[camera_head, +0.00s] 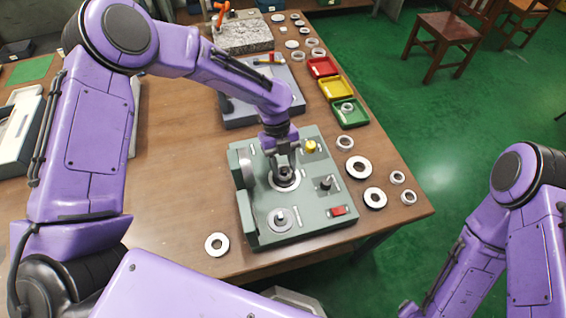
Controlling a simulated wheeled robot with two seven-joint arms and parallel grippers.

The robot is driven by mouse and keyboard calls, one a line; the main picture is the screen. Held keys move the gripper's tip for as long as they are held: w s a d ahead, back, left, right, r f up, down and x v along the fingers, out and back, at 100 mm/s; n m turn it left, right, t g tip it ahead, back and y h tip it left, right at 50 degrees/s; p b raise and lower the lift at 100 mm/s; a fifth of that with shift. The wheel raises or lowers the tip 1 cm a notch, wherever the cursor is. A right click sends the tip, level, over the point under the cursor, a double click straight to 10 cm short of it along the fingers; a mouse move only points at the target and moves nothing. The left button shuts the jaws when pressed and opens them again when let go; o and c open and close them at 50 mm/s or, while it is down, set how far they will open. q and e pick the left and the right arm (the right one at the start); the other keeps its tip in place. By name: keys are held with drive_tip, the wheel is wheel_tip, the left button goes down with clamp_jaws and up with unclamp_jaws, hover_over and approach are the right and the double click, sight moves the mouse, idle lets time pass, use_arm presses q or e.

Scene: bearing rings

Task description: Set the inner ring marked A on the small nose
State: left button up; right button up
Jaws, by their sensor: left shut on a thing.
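A grey-green fixture (306,232) stands near the front of the wooden table. My left gripper (284,168) points down over the fixture's middle and is shut on a small ring (286,173), which the fingers largely hide. Right under it is a round silver seat (284,186); I cannot tell whether the ring touches it. A second round seat with a short central nose (283,218) is nearer the front and shows bare. No letter marks are readable at this size. My right gripper is out of view; only my right arm shows at the lower right.
The fixture carries a yellow button (311,146), a black knob (325,183) and a red switch (338,211). Loose rings lie right of it, and one ring (217,244) lies front left. Red (322,67), yellow (336,88) and green (351,113) trays line the right edge.

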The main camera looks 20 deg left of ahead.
use_arm(q)
drive_tip(key=shift+f+b, duration=0.4)
drive_tip(key=shift+f, duration=0.3)
drive_tip(key=o, duration=1.1)
drive_tip(key=shift+o, duration=0.2)
drive_tip(key=shift+r, duration=0.15)
drive_tip(key=b+v, duration=0.2)
drive_tip(key=v, duration=0.8)
drive_tip(key=shift+r, duration=0.2)
